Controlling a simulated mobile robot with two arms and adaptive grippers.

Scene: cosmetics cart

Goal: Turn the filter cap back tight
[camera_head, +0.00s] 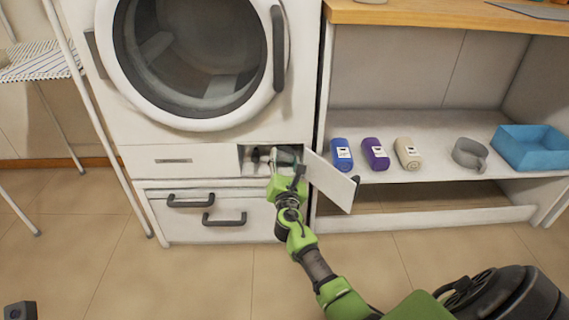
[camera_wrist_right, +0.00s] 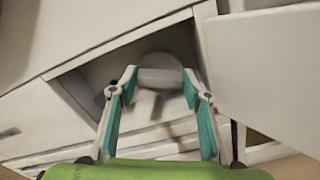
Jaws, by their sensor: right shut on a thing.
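I cannot tell how far the cap is turned. My left gripper is not in view.
The compartment's white flap (camera_head: 328,181) stands open just right of my right gripper. Drawers with dark handles (camera_head: 224,222) lie below.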

